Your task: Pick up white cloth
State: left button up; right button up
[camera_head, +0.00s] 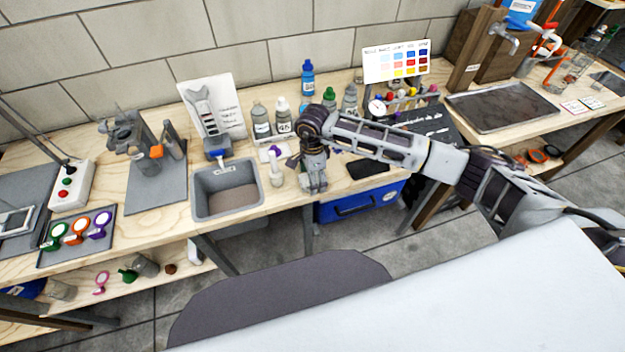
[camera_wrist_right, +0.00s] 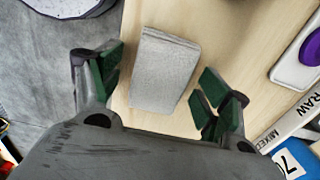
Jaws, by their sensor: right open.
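A folded, pale grey-white cloth (camera_wrist_right: 165,62) lies flat on the wooden table near its edge in the right wrist view. My right gripper (camera_wrist_right: 160,82) is open, with its green-padded fingers on either side of the cloth. I cannot tell how far above the table the fingertips are. In the head view my right gripper (camera_head: 315,180) points down at the front of the bench, right of the sink. My left gripper is not in view.
A blue box (camera_head: 358,202) sits under the bench.

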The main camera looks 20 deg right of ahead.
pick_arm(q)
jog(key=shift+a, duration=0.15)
pick_arm(e)
jog(key=c, duration=1)
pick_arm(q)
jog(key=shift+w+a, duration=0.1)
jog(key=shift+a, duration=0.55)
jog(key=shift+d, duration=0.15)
